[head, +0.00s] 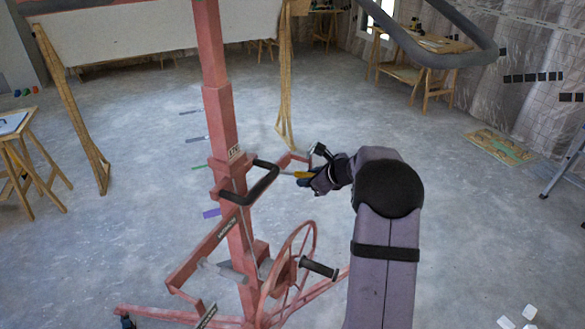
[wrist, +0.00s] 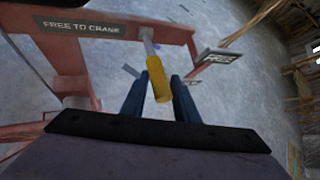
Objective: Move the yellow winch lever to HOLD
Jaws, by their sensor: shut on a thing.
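The yellow winch lever (head: 301,174) sticks out to the right from the red panel lift (head: 222,115). In the wrist view its yellow grip (wrist: 157,82) hangs on a short grey rod below a red bar. My gripper (head: 309,178) reaches it from the right; its two blue fingers (wrist: 160,90) stand on either side of the grip and are shut on it. No HOLD mark is legible.
A black padded handle (head: 262,187) sits left of the lever. A red crank wheel (head: 290,275) with a black grip (head: 319,267) is below. A pale panel (head: 150,30) stands behind on wooden supports. The floor (head: 470,235) to the right is mostly clear.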

